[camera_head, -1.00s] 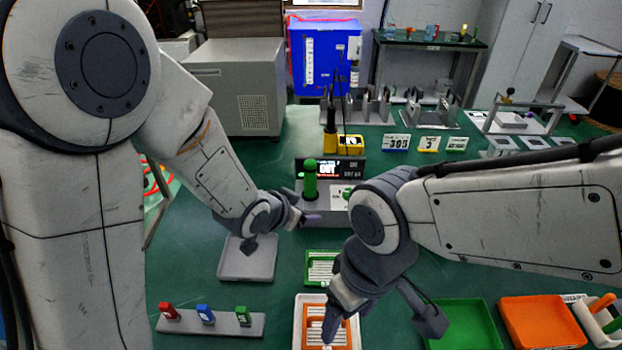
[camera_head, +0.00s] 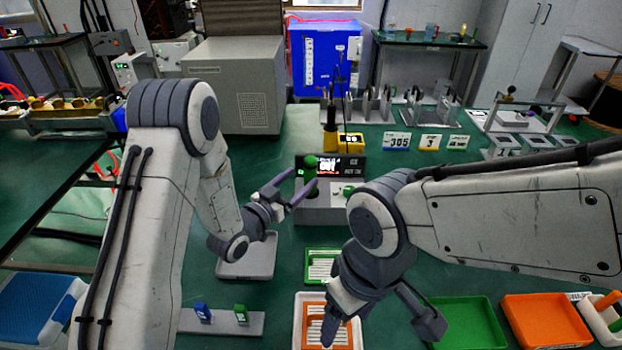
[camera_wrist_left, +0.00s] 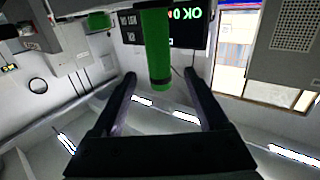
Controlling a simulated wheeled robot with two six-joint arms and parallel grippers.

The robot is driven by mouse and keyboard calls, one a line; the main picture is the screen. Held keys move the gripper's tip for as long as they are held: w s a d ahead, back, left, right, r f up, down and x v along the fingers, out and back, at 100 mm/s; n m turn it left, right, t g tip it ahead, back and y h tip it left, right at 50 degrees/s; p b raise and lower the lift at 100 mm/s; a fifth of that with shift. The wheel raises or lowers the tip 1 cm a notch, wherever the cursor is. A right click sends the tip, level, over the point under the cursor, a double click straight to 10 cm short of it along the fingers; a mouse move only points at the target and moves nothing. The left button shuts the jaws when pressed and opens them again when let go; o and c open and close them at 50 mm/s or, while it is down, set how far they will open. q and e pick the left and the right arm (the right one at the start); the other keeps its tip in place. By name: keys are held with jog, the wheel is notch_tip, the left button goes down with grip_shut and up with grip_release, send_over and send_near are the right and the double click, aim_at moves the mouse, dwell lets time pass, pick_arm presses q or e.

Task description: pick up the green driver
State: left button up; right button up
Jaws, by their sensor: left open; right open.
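The green driver (camera_head: 310,165) stands upright at the grey device with the lit display (camera_head: 335,165). It also shows in the left wrist view (camera_wrist_left: 157,45) as a green cylinder, upside down. My left gripper (camera_head: 304,177) is open, its two fingers pointing at the driver; the wrist view has the cylinder between the fingertips (camera_wrist_left: 160,74). I cannot tell whether they touch it. My right gripper (camera_head: 381,329) is open and low, over the white tray with the orange frame (camera_head: 310,310).
A green tray (camera_head: 465,325) and an orange tray (camera_head: 545,325) lie at the lower right. A grey rack (camera_head: 240,322) holds blue and green tags at the lower left. A yellow box (camera_head: 350,142) and metal stands are behind the device.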

aim_at(307, 173)
pick_arm(q)
jog(key=shift+p+x, duration=0.7)
jog(key=shift+x, duration=2.05)
grip_shut()
